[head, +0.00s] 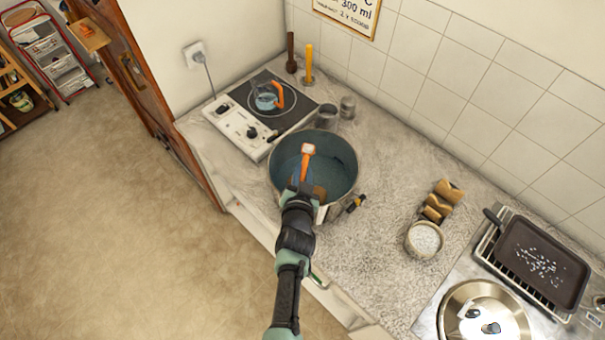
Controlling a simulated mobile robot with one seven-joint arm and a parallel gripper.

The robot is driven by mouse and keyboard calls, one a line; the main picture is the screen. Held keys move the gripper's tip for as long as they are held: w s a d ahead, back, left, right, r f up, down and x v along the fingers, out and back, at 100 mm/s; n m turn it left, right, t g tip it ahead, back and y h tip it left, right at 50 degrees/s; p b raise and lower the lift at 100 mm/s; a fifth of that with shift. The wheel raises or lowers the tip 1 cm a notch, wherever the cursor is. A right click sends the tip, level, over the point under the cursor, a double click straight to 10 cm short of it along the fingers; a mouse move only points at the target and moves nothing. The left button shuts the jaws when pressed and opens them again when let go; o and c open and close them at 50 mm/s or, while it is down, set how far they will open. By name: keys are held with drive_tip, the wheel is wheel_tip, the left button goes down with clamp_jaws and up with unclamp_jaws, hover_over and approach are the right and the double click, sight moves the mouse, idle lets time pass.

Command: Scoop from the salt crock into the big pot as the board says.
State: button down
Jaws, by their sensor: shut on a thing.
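The big pot (347,200) stands on the counter in the middle of the head view, with a dark blue-green interior. My gripper (302,184) is over the pot's near side, shut on an orange scoop (305,166). The scoop points toward the far side, above or inside the pot; its height cannot be told. Its far end looks pale; whether that is salt cannot be told. The salt crock (424,239), round and filled with white grains, stands right of the pot. The board (350,14) on the wall is cut off at the top; "300 ml" is partly readable.
Brown sponge-like blocks (440,203) sit beside the crock. A dark tray (541,262) and a round metal basin (457,299) are at right.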

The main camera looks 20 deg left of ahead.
drive_tip(key=shift+w+f+b, duration=0.1)
drive_tip(key=shift+f+b, duration=0.05)
drive_tip(key=shift+b, duration=0.6)
drive_tip(key=shift+m+y+b, duration=0.3)
drive_tip(key=shift+m+b, duration=0.2)
drive_tip(key=shift+b, duration=0.45)
drive_tip(key=shift+m+y+b, duration=0.3)
drive_tip(key=shift+m+b, duration=0.1)
drive_tip(key=shift+b, duration=0.6)
drive_tip(key=m+b, duration=0.1)
drive_tip(key=y+b, duration=0.1)
drive_tip(key=b, duration=0.1)
drive_tip(key=shift+d+r+m, duration=0.1)
drive_tip(key=shift+r+m, duration=0.25)
drive_tip(key=shift+m, duration=0.05)
drive_tip(key=m+y+b, duration=0.1)
drive_tip(key=m+b, duration=0.1)
drive_tip(key=b, duration=0.1)
drive_tip(key=shift+d+r, duration=0.1)
drive_tip(key=shift+d, duration=0.05)
drive_tip(key=m+b, duration=0.1)
drive_tip(key=m+y+b, duration=0.1)
drive_tip(key=m+t+y+b, duration=0.1)
drive_tip(key=m+b, duration=0.1)
drive_tip(key=shift+w+d+r, duration=0.1)
drive_tip(key=shift+d+r, duration=0.1)
drive_tip(key=shift+d, duration=0.1)
